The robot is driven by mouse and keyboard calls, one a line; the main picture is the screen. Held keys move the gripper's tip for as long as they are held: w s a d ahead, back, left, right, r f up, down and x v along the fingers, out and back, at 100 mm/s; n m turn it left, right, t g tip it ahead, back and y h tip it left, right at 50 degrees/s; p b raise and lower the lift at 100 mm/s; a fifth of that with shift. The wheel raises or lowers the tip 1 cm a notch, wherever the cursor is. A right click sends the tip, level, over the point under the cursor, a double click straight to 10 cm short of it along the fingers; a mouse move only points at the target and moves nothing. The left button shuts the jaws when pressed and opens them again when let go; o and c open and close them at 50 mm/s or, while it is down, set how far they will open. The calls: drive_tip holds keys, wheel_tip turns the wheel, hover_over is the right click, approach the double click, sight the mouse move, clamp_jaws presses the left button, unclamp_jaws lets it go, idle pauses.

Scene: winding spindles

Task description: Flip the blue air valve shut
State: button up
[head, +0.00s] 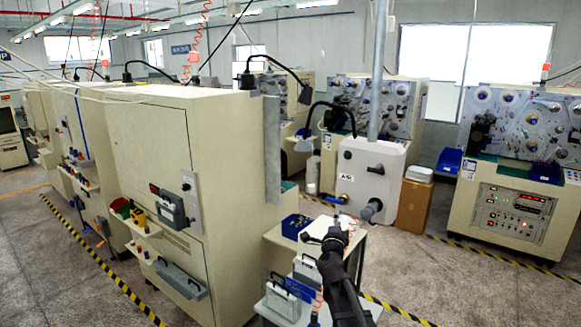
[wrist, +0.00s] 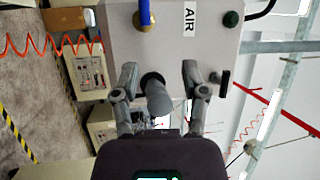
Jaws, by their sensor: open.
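The blue air valve handle (wrist: 145,12) shows at the top edge of the wrist view, on a brass valve body (wrist: 142,25), and is partly cut off. It sits on a pale grey box (wrist: 220,45) with an AIR label (wrist: 189,18). In the head view the box (head: 385,165) stands beyond my gripper, with the small brass valve (head: 343,197) low on its front. My gripper (head: 332,228) is open and apart from the valve. In the wrist view its two fingers (wrist: 162,88) are spread, with a grey pipe stub (wrist: 158,100) showing between them.
A dark knob (wrist: 231,18) is on the box. A large beige cabinet (head: 160,150) is at left; a cardboard box (head: 414,203) stands right of the pale box. Floor at right is open.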

drive_tip(key=s+a+f+n+g+y+b, duration=0.25)
drive_tip(key=f+n+b, duration=0.2)
drive_tip(key=f, duration=0.35)
drive_tip(key=s+a+f+n+g+y+b, duration=0.25)
drive_tip(key=s+f+n+y+b, duration=0.2)
drive_tip(key=f, duration=0.35)
drive_tip(key=s+a+f+n+g+y+b, duration=0.25)
drive_tip(key=f+n, duration=0.25)
drive_tip(key=f, duration=0.3)
drive_tip(key=s+d+f+n+g+h+b, duration=0.2)
drive_tip(key=s+d+f+g+b, duration=0.3)
drive_tip(key=s+f, duration=0.5)
drive_tip(key=s+d+f+n+g+h+b, duration=0.2)
drive_tip(key=s+d+f+g+b, duration=0.3)
drive_tip(key=s+f, duration=0.5)
drive_tip(key=shift+s+f+n+g+h+b, duration=0.35)
drive_tip(key=shift+s+n+g+b, duration=0.25)
drive_tip(key=shift+s+n+g, duration=0.35)
